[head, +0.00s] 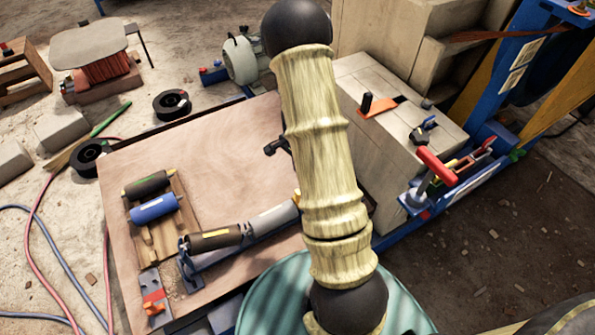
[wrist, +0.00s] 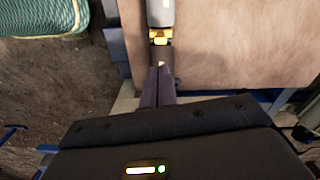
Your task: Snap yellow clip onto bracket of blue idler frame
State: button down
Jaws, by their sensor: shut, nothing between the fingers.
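The blue idler frame (head: 235,258) lies along the front of the wooden board in the head view, carrying a brown roller (head: 215,238) and a grey roller (head: 272,219). Its right end is hidden behind my arm. In the wrist view the grey roller (wrist: 160,12) is at the top, with the yellow clip (wrist: 160,38) at its near end. My gripper (wrist: 159,70) is shut and empty, its dark fingertips just below the clip in the picture. Whether they touch it, and whether the clip is seated on the bracket, I cannot tell.
The wooden board (head: 225,130) has free room behind the frame. A blue roller (head: 154,208) and a dark green roller (head: 147,184) lie on a wooden rack at left. An orange part (head: 154,309) sits at the front left. A red-handled tool (head: 437,167) stands at right.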

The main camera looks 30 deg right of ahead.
jog(key=shift+f+n, duration=0.95)
jog(key=shift+n, duration=0.45)
jog(key=shift+f+n, duration=0.9)
jog(key=shift+n, duration=0.5)
jog(key=shift+f+n, duration=0.95)
jog(key=shift+n, duration=0.45)
jog(key=shift+f, duration=0.1)
notch_tip(320, 180, down, 6)
jog(key=b, duration=0.5)
jog(key=shift+a+f, duration=0.1)
jog(key=shift+f, duration=0.05)
notch_tip(320, 180, up, 3)
jog(key=shift+r+p, duration=0.1)
jog(key=shift+p, duration=1.1)
